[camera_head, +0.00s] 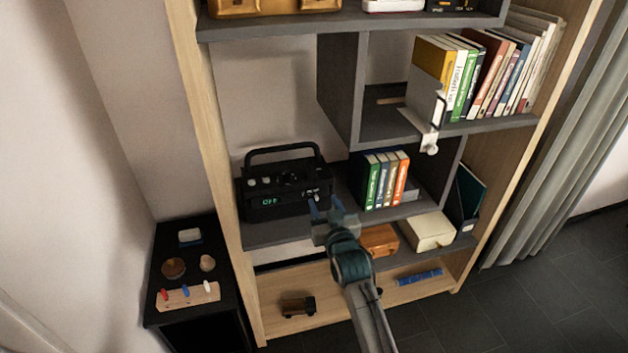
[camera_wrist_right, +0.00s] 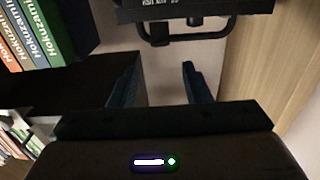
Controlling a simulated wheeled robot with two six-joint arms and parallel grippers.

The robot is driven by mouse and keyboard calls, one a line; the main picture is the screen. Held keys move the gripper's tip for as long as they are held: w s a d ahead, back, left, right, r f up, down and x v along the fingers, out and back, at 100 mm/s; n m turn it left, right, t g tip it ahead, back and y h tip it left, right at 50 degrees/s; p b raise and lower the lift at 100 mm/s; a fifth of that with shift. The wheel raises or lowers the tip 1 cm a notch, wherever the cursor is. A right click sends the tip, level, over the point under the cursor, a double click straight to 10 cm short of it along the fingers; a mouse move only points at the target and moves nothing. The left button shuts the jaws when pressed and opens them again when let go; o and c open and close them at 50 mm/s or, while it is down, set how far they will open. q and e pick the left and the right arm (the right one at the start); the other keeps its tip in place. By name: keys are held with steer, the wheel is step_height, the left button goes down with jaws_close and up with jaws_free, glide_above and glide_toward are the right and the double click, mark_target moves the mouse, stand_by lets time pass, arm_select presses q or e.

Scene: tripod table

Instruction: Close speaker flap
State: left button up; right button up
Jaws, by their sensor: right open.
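The speaker (camera_head: 275,208) is a black box with a raised carry handle and a lit green display. It stands on the middle shelf in the head view. I cannot make out its flap as a separate part or tell its position. My right gripper (camera_head: 325,208) is open and empty, in front of the speaker's right end and apart from it as far as I can tell. In the right wrist view the open fingers (camera_wrist_right: 160,86) have nothing between them. The speaker's dark edge (camera_wrist_right: 190,8) and a black bar show beyond them, inverted. My left gripper is out of view.
Upright books (camera_head: 384,180) stand right of the speaker, near my right gripper. Below are a brown box (camera_head: 379,240) and a cream box (camera_head: 427,232). A wooden side panel (camera_head: 209,140) bounds the shelf at left. A black cabinet (camera_head: 190,258) with small items stands beside it.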

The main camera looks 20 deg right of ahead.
mark_target(313, 177)
steer(key=w, duration=0.4)
steer(key=w+p, duration=0.1)
steer(key=w, duration=0.4)
steer(key=shift+w+d+r, duration=0.15)
steer(key=shift+d+r, duration=0.05)
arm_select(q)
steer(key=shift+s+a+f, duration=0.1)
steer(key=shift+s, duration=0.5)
arm_select(e)
steer(key=shift+w, duration=0.75)
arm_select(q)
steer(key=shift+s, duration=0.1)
